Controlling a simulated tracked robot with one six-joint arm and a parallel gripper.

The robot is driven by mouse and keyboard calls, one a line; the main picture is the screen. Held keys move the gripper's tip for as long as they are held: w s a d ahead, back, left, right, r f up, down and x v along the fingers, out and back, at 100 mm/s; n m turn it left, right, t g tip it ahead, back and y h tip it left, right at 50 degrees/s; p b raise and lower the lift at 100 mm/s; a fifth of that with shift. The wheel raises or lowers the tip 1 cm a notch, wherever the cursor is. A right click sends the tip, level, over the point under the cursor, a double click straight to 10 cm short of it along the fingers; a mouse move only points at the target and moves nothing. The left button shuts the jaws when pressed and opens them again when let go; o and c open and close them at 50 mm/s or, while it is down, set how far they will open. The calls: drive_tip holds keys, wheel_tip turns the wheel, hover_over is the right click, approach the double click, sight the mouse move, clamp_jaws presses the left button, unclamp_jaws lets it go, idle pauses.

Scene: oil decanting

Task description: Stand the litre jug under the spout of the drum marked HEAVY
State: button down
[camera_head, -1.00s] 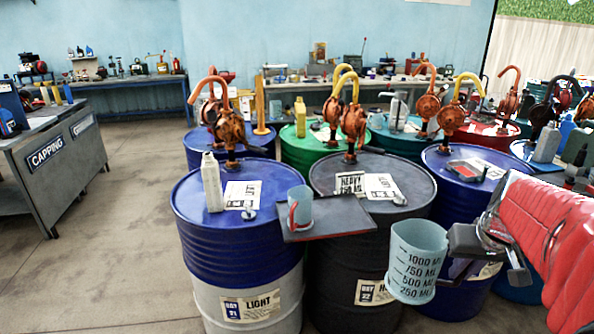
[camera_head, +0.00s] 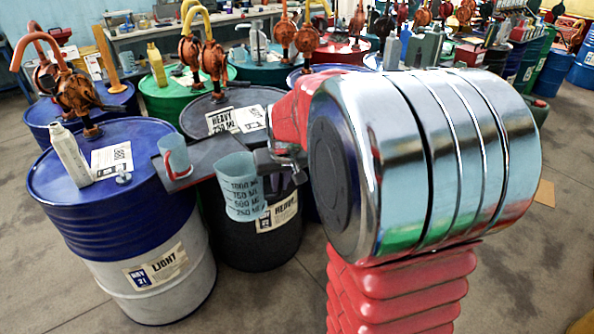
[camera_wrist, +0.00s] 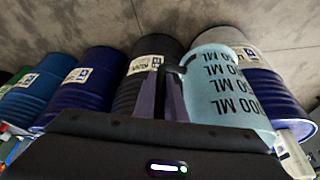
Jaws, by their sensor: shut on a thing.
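The litre jug (camera_head: 238,190) is pale blue and translucent, with dark marks up to 1000 ML. My gripper (camera_head: 270,160) is shut on it at its right side and holds it about upright, in front of the black HEAVY drum (camera_head: 240,250). The HEAVY drum has an orange pump (camera_head: 213,60) with a yellow bent spout at its rear; the jug is in front of this, not under it. In the wrist view, upside down, the jug (camera_wrist: 222,90) is right of my gripper's fingers (camera_wrist: 168,98), with the HEAVY drum behind.
The blue-and-white LIGHT drum (camera_head: 150,235) stands left, with a white bottle (camera_head: 69,153) on top. More drums stand behind.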

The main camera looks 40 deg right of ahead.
sight(244, 200)
drive_tip(key=shift+n+y, duration=0.3)
drive_tip(key=shift+n, duration=0.5)
drive_tip(key=w+a+f, duration=0.1)
drive_tip(key=a, duration=0.2)
drive_tip(key=w+a+f, duration=0.1)
drive_tip(key=a+f, duration=0.1)
drive_tip(key=a, duration=0.1)
drive_tip(key=w+a+f, duration=0.1)
drive_tip(key=w+a, duration=0.1)
drive_tip(key=a, duration=0.1)
drive_tip(key=shift+f, duration=0.3)
drive_tip(key=w+a+f+n, duration=0.1)
drive_tip(key=a+f, duration=0.3)
drive_tip(key=a, duration=0.6)
drive_tip(key=shift+w+f+n+y, duration=0.15)
drive_tip(key=shift+f+n+y, duration=0.15)
drive_tip(key=shift+n+y, duration=0.15)
